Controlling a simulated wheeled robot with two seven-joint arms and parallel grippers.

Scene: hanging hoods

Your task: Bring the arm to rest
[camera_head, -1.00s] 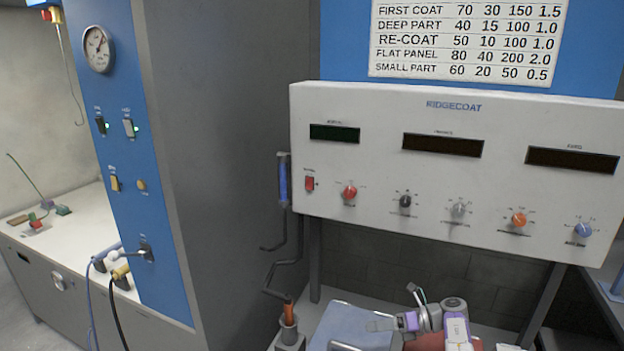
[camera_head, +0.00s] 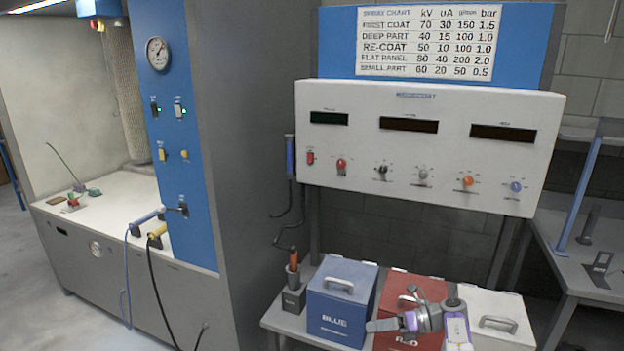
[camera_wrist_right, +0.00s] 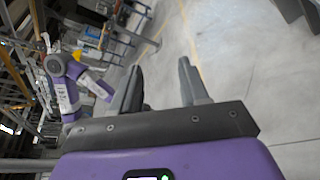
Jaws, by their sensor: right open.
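My right gripper (camera_head: 408,318) shows low in the head view, with its purple and grey arm coming up from the bottom edge. It appears in front of the red box (camera_head: 418,285); the exact gap to the box cannot be judged. In the right wrist view my right gripper (camera_wrist_right: 160,80) has its two dark fingers apart, with nothing between them and grey floor beyond. My left gripper is not seen in the head view.
A blue box (camera_head: 342,300) and a white box (camera_head: 496,305) flank the red one on a low bench. The control panel (camera_head: 425,150) stands above. A blue-fronted booth (camera_head: 172,130) is left; a grey table (camera_head: 575,250) is right.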

